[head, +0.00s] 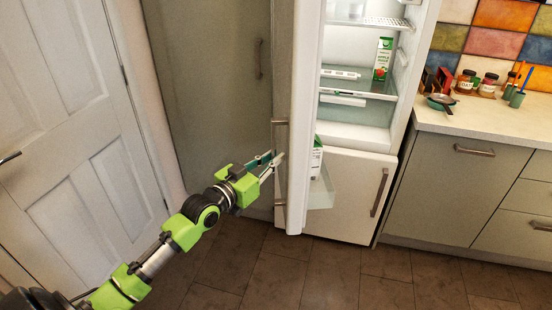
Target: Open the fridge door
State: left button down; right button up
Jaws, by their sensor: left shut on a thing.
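The fridge door (305,100) stands open, swung out toward me, and its edge and part of its inner side show. The lit fridge interior (355,60) is visible behind it, with shelves and a carton. A grey bar handle (281,178) is on the door's outer side, at the left. My left gripper (270,163) is at this handle, shut on it; the exact contact is small and hard to make out. My right gripper is not in view.
A lower door (352,195) under the fridge is shut. A tall grey cabinet (205,90) stands left of the fridge and a white room door (80,130) further left. A counter (490,118) with jars is at right. The tiled floor (330,270) in front is clear.

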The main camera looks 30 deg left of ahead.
aim_at(272, 126)
pick_arm(q)
jog(key=shift+a, duration=0.1)
dwell(0.3)
jog(key=c, duration=2)
grip_release()
jog(key=shift+o, duration=0.2)
notch_tip(272, 126, up, 10)
jog(key=shift+r, duration=0.1)
